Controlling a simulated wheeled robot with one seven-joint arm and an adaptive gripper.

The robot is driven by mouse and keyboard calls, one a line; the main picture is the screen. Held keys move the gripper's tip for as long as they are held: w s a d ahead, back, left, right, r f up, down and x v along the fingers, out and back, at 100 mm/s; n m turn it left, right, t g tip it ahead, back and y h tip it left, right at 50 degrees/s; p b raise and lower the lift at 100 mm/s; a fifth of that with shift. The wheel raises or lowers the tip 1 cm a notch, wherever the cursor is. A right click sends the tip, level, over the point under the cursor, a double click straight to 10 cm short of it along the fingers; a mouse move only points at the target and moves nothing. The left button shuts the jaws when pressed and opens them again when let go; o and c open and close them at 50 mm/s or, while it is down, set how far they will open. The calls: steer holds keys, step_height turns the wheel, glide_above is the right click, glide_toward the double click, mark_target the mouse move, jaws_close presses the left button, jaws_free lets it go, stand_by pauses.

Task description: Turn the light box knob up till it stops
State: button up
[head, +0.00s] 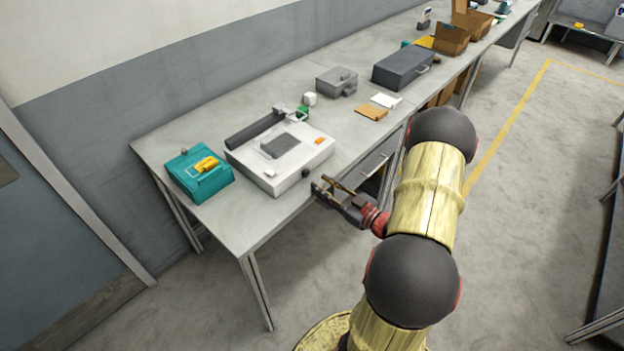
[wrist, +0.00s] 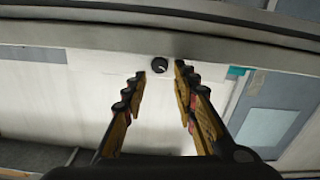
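The light box (head: 262,172) is a white, flat box on the near end of the long grey bench. Its dark round knob (head: 306,173) is on the side facing my arm. In the wrist view the knob (wrist: 159,65) shows a light mark and sits ahead, between the lines of the fingers. My gripper (head: 323,186) is just off the bench edge, close to the knob. Its fingers (wrist: 160,72) are spread apart with nothing between them. I see a gap between the fingertips and the knob, with no clear contact.
A teal box (head: 200,180) with a yellow item stands left of the light box. A dark bar (head: 255,130) lies along its back edge. A grey case (head: 337,82), a dark long box (head: 402,68) and envelopes (head: 371,112) lie farther along the bench.

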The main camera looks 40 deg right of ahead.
mark_target(308, 174)
steer(key=shift+w+a+b, duration=0.15)
steer(key=shift+w+b, duration=0.35)
steer(key=shift+w, duration=2.05)
steer(key=c, duration=0.3)
steer(key=c, duration=0.4)
jaws_close()
